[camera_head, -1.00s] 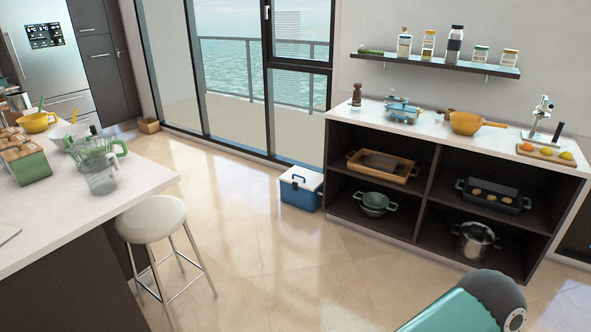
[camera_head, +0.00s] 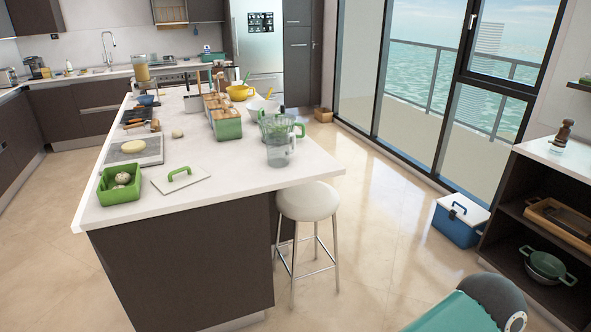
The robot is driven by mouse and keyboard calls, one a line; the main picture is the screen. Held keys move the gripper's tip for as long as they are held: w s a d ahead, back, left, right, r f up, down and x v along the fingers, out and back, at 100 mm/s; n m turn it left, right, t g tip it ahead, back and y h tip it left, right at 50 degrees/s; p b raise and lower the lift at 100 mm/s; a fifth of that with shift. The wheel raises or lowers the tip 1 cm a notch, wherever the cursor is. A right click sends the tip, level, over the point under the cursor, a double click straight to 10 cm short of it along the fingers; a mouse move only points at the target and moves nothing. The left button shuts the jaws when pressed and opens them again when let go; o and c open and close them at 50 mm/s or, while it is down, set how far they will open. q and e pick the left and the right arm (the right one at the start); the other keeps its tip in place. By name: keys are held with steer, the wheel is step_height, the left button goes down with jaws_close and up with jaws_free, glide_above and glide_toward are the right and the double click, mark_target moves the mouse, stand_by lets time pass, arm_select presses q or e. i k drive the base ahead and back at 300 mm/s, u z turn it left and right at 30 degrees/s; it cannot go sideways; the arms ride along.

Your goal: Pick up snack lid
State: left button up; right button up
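A flat whitish lid with a green arched handle (camera_head: 181,180) lies on the near part of the white island counter. A green open box (camera_head: 119,185) with a pale round item in it stands just left of the lid. A teal and grey part of my arm shows at the bottom right, well apart from the island. Neither of my grippers is in the picture.
The island counter (camera_head: 240,178) also holds a grey board with a round of dough (camera_head: 133,147), a green box with jars (camera_head: 227,123) and a clear jug (camera_head: 279,151). A white stool (camera_head: 307,202) stands at its right side. A blue cooler (camera_head: 459,221) sits by the window. The floor between is clear.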

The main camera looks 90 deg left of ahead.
mark_target(179, 179)
steer(key=z, duration=1.1)
steer(key=i, duration=0.15)
steer(key=u, duration=2.45)
steer(key=i, duration=0.2)
steer(key=u, duration=1.35)
steer(key=i, duration=0.25)
steer(key=u, duration=1.45)
steer(key=k, duration=0.4)
steer(key=u, duration=0.55)
steer(key=i, duration=1.6)
steer(key=z, duration=0.55)
